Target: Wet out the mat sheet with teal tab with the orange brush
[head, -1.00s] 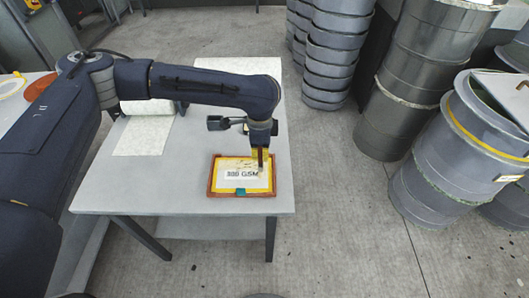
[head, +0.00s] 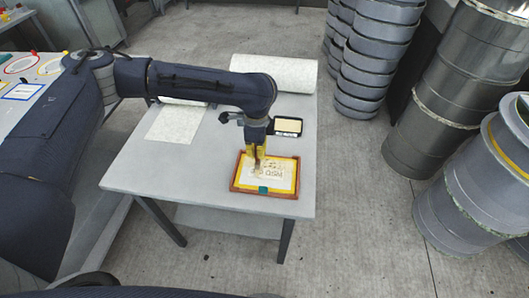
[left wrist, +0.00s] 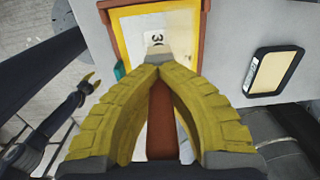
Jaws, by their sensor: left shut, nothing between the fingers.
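The mat sheet (head: 284,179) is white with a yellow border and lies in a red-brown frame on the table. Its teal tab (head: 263,190) is at the near edge. The sheet's lettering is partly blurred. My left gripper (head: 256,172) points down over the sheet, left of its middle. In the left wrist view its yellow fingers meet at the tips (left wrist: 157,66). A pale tip shows beyond them and a red-brown strip shows between them; I cannot tell if these are the orange brush. My right gripper (left wrist: 92,80) shows small at the left of that view, its opening unclear.
A black-rimmed tray with a pale yellow inside (head: 287,126) stands behind the frame. A white mat roll (head: 275,72) lies at the table's back, and a loose white sheet (head: 172,125) lies left. Stacked grey moulds (head: 360,50) and drums (head: 436,90) stand to the right.

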